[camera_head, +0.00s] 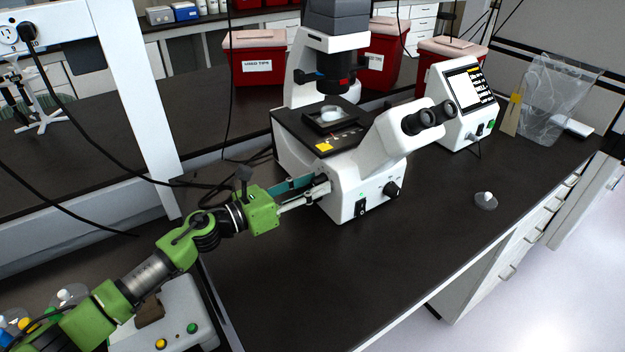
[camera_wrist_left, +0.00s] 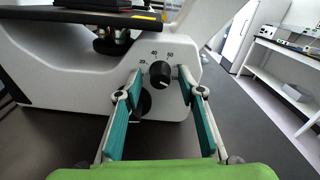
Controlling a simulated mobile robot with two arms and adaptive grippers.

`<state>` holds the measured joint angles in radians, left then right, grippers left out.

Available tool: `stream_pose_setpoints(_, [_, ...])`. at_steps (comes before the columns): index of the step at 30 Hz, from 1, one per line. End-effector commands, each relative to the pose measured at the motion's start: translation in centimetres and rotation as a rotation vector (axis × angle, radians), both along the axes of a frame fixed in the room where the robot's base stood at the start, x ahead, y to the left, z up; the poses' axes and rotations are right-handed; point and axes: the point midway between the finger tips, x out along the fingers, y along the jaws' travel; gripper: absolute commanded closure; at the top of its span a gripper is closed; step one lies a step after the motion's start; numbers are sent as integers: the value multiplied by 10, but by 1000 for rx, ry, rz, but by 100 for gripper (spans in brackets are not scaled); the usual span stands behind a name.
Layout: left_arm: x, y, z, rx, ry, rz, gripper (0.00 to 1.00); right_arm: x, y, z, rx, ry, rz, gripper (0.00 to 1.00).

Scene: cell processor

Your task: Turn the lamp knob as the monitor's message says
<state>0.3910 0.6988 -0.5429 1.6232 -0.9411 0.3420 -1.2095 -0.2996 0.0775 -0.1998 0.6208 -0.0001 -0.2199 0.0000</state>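The white microscope (camera_head: 345,190) stands on the black bench. In the left wrist view a black lamp knob (camera_wrist_left: 160,74) with a printed scale around it sits on the microscope's side (camera_wrist_left: 60,80). My left gripper (camera_head: 322,187) is at the microscope's left side. In the wrist view its teal fingers (camera_wrist_left: 160,88) are spread, one on each side of the knob, with gaps to it. In the head view this knob is hidden. My right gripper is not in view.
Another black knob (camera_head: 392,188) and a green-lit switch (camera_head: 361,208) are on the microscope's front. A dark round knob (camera_wrist_left: 142,101) sits behind the left finger. A small dish (camera_head: 486,201) lies to the right. Red bins (camera_head: 256,60) stand behind.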

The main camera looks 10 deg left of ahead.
Motion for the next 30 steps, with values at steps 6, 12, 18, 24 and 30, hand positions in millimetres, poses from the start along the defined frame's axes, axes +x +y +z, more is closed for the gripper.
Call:
stream_pose_setpoints(6, [3,-3,-1,1,1,0,64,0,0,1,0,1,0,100])
stream_pose_setpoints(12, [3,-3,-1,1,1,0,80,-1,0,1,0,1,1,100])
stream_pose_setpoints(18, [3,-3,-1,1,1,0,100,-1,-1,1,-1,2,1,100])
stream_pose_setpoints(24, [3,-3,0,-11,12,0,100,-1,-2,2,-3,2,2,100])
stream_pose_setpoints(30, [3,-3,1,-67,68,0,100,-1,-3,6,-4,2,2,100])
